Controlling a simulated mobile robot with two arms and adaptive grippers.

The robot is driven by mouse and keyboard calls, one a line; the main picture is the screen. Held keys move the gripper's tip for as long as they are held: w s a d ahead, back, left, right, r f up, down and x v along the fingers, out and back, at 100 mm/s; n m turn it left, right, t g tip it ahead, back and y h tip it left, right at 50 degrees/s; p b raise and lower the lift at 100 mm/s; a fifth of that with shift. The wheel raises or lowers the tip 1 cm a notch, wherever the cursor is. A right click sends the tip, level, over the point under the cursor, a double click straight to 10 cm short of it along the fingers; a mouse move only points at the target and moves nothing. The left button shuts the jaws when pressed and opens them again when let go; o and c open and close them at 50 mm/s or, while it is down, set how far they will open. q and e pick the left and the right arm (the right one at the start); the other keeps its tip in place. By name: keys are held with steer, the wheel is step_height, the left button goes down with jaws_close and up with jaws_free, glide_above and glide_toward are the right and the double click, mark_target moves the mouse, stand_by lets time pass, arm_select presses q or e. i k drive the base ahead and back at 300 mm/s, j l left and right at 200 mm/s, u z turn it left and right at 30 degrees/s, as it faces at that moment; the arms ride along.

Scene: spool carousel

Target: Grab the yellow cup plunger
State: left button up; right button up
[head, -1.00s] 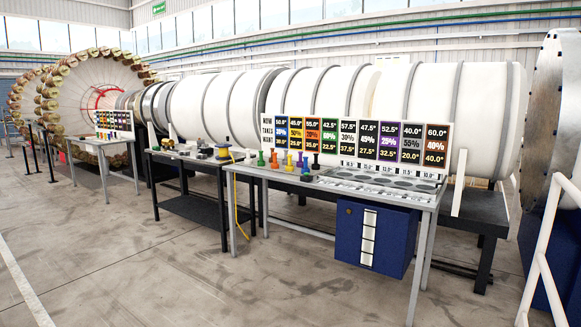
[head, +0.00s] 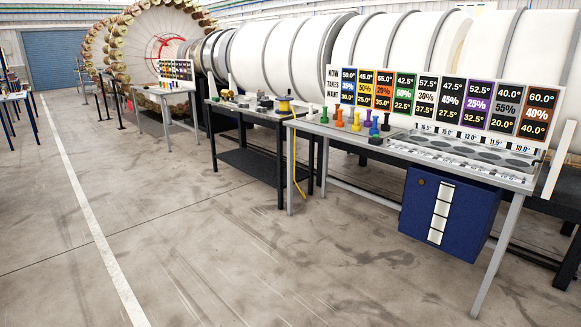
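The yellow cup plunger (head: 356,121) stands upright on the left part of the grey table (head: 300,124) with the coloured number board. It is in a loose row between an orange plunger (head: 339,118) and blue or purple ones (head: 374,126). It looks small from here. Neither of my grippers is in view.
Green plungers (head: 324,115) also stand on this table. A blue cabinet (head: 475,215) hangs under it. A black workbench (head: 262,163) with a yellow spool (head: 284,105) adjoins its left side. Large white rolls (head: 383,45) run behind. The floor (head: 220,250) in front is clear.

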mark_target(356, 126)
steer(key=i, duration=2.6)
steer(key=i+z, duration=0.15)
steer(key=i, duration=0.4)
steer(key=i+j+z, duration=0.2)
steer(key=i, duration=0.3)
steer(key=i+j+z, duration=0.15)
steer(key=i, duration=0.35)
steer(key=i+j+z, duration=0.2)
steer(key=i, duration=0.35)
